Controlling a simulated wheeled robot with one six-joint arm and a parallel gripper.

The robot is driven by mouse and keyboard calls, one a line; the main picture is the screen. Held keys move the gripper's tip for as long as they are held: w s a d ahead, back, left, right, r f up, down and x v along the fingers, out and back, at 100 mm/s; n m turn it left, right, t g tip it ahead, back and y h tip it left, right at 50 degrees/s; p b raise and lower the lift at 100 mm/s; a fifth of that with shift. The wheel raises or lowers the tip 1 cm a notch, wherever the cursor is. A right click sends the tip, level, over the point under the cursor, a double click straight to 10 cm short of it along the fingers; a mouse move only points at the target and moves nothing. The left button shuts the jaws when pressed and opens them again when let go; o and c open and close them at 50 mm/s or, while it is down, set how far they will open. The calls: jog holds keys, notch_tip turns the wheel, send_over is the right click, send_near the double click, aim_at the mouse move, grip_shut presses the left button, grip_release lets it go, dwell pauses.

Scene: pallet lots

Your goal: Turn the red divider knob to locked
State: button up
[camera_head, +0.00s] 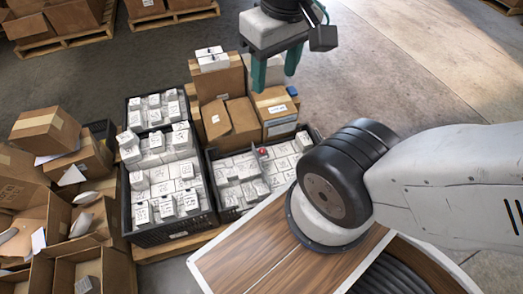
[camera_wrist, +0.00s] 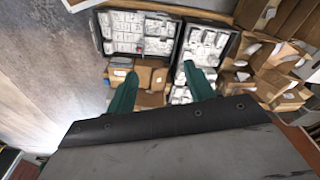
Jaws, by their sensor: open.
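The red divider knob (camera_head: 263,152) is a small red spot among white boxes in the right black crate (camera_head: 222,214). In the wrist view the red knob (camera_wrist: 139,50) is tiny, at the near edge of that crate (camera_wrist: 103,45). Its turn position is too small to tell. My gripper (camera_head: 275,76) has two green fingers, spread apart and empty. It hangs behind and above the crate, apart from the knob. In the wrist view my gripper (camera_wrist: 160,68) shows its fingers on either side of brown cartons.
Brown cartons (camera_head: 229,122) are stacked behind the right crate. A second black crate (camera_head: 150,232) of white boxes stands to its left. Open cartons (camera_head: 60,215) crowd the far left. The floor (camera_head: 400,60) at the upper right is clear.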

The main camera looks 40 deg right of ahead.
notch_tip(320, 180, down, 3)
jog(key=w+d+g, duration=0.1)
jog(key=w+g, duration=0.1)
send_over(262, 150)
jog(key=shift+t, duration=0.3)
notch_tip(262, 150, down, 66)
jog(key=shift+s+a+r, duration=0.1)
jog(key=shift+s, duration=0.05)
jog(key=shift+f, duration=0.25)
notch_tip(262, 150, down, 7)
jog(key=shift+f, duration=0.2)
